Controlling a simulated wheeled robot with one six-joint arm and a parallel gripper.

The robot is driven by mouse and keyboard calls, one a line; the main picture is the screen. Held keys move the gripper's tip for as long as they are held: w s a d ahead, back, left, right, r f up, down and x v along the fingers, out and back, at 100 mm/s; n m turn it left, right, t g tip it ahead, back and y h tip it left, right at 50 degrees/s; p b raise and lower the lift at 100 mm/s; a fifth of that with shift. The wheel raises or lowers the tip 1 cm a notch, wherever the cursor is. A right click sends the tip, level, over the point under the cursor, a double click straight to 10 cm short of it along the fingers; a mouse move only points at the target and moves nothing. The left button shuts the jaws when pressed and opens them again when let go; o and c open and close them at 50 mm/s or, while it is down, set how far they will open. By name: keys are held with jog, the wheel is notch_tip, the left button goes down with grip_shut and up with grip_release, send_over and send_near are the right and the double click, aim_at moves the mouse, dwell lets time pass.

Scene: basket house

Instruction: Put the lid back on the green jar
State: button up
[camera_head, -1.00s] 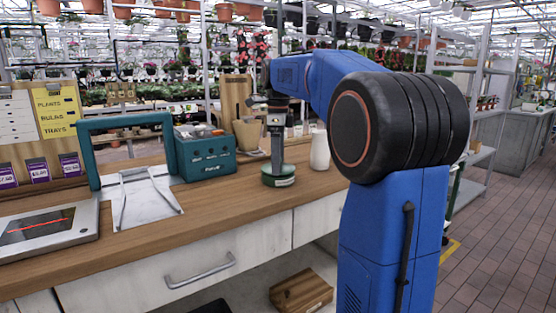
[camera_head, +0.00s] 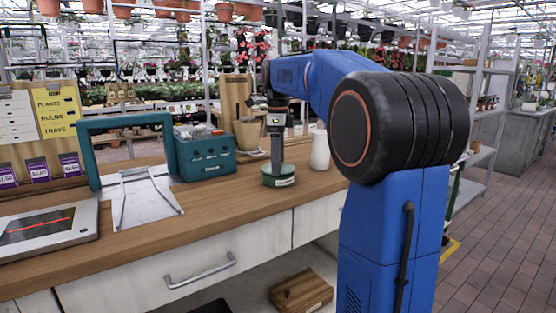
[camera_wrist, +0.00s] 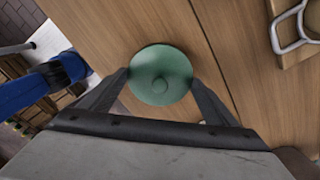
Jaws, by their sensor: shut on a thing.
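The green jar (camera_head: 279,182) stands upright on the wooden counter, low and round, with a pale band on its side. My gripper (camera_head: 278,163) points straight down at its top. In the wrist view, the round green lid (camera_wrist: 161,76) with a small central knob lies between the two fingertips of my gripper (camera_wrist: 160,80). The fingers are shut on the lid's opposite edges. The lid hides the jar in the wrist view. In the head view, the lid is at or just above the jar top, and I cannot tell whether it is fully seated.
A white vase (camera_head: 320,150) stands close to the right of the jar. A teal box (camera_head: 207,157) and a tan pot (camera_head: 248,134) are to the left and behind. A teal frame (camera_head: 88,155) and a scanner (camera_head: 48,231) are farther left. The counter's front strip is clear.

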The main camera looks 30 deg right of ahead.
dwell(0.8)
jog(key=o, duration=1)
jog(key=shift+o, duration=0.2)
jog(key=shift+r, duration=3.45)
grip_shut()
